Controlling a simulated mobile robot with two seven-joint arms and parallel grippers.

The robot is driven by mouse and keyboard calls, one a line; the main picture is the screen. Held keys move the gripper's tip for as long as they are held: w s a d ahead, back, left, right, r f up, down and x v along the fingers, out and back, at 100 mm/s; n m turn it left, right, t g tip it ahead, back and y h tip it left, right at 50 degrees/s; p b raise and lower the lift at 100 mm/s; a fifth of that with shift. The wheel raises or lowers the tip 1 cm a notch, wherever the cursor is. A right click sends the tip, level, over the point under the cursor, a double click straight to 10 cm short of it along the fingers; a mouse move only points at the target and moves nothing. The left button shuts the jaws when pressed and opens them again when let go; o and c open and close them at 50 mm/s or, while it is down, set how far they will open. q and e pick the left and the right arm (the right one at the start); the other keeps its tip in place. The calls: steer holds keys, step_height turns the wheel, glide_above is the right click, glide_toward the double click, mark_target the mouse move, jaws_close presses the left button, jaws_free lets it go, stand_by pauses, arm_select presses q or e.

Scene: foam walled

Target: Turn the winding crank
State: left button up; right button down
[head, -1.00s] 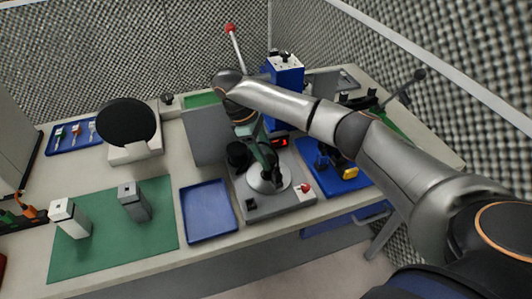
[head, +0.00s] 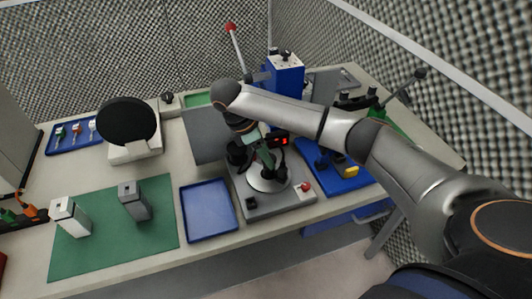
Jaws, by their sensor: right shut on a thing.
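The winding machine is a grey box (head: 250,205) on the bench, with a round silver disc (head: 260,184) on its top. My right gripper (head: 272,178) points down over the disc, and its dark fingers are shut on the crank's handle. The fingers hide most of the handle and the crank arm. My left gripper is not in view.
A red knob (head: 306,187) and a small red display (head: 282,141) are on the machine. A blue tray (head: 208,212) lies left of it, and a blue mat (head: 335,182) with small parts lies right. A blue press (head: 285,76) stands behind. Two grey blocks stand on a green mat (head: 105,240).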

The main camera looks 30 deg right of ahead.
steer(key=shift+s+n+t, duration=0.1)
steer(key=shift+n+t, duration=0.45)
steer(key=shift+n, duration=0.75)
steer(key=shift+s+n+t, duration=0.1)
steer(key=shift+n+t, duration=0.45)
steer(key=shift+n, duration=0.75)
steer(key=shift+s+n+t+y, duration=0.15)
steer(key=shift+n+t, duration=0.35)
steer(key=shift+n, duration=0.95)
steer(key=shift+s+n+t+y, duration=0.1)
steer(key=shift+n+t+y, duration=0.3)
steer(key=shift+n, duration=1.05)
steer(key=shift+d+n+t+y, duration=0.1)
steer(key=shift+n+t+y, duration=0.25)
steer(key=shift+n, duration=0.95)
steer(key=shift+d+n+t+y, duration=0.1)
steer(key=shift+n+t+y, duration=0.25)
steer(key=shift+n, duration=0.95)
steer(key=shift+s+d+n+y, duration=0.1)
steer(key=shift+n+y, duration=0.3)
steer(key=shift+n, duration=0.7)
steer(key=shift+d+n+y, duration=0.1)
steer(key=shift+n+y, duration=0.25)
steer(key=shift+n, duration=0.75)
steer(key=shift+n+y, duration=0.3)
steer(key=shift+n, duration=0.2)
steer(key=shift+c, duration=1.8)
jaws_free()
